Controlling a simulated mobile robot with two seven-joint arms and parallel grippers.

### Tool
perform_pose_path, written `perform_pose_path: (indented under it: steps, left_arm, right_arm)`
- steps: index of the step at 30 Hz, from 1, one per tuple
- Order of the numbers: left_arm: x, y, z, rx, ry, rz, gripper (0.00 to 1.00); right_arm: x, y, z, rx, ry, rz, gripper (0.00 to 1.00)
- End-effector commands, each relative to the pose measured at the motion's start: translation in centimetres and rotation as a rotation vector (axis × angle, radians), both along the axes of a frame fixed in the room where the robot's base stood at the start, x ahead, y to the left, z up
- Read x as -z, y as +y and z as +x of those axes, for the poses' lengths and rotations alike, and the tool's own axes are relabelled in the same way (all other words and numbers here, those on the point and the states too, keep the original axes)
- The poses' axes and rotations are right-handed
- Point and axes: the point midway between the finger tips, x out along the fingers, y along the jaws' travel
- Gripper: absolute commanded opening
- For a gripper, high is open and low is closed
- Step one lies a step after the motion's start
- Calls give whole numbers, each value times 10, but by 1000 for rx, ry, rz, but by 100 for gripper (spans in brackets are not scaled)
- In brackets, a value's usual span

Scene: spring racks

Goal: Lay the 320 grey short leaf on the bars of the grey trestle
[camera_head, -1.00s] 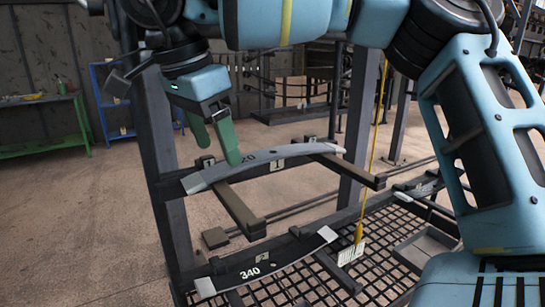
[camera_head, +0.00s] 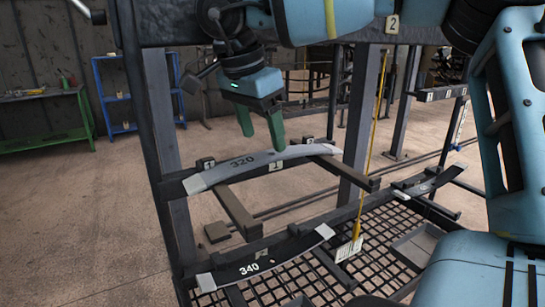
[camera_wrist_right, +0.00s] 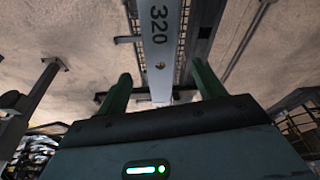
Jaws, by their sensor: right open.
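The 320 grey short leaf (camera_head: 290,153) is a curved grey strip marked 320. It lies across two bars (camera_head: 237,212) of the upper rack level. My right gripper (camera_head: 263,141) is open, its green fingers pointing down just above and behind the leaf's middle. In the right wrist view, the leaf (camera_wrist_right: 160,45) runs between the two spread fingers (camera_wrist_right: 162,85), with gaps on both sides. Nothing is gripped. I cannot make out which structure is the grey trestle. My left gripper is not in view.
A dark leaf marked 340 (camera_head: 268,260) lies on the lower level, above a mesh shelf (camera_head: 375,235). A yellow cord with a tag (camera_head: 350,249) hangs beside it. A green table (camera_head: 45,140) and blue shelf (camera_head: 112,90) stand behind. Open floor lies left.

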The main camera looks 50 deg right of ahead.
Motion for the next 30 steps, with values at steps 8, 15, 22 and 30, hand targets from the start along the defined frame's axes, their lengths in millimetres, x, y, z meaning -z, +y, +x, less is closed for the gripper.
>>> perform_pose_path:
  steps: [8,15,22,30]
  left_arm:
    - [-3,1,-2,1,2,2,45]
    - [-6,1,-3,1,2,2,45]
    - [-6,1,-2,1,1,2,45]
    - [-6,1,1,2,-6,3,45]
  right_arm:
    - [12,-12,-2,1,3,-1,69]
    - [42,-20,-3,1,1,0,69]
    - [49,-21,-3,1,0,-1,69]
    - [48,-21,-3,1,0,0,46]
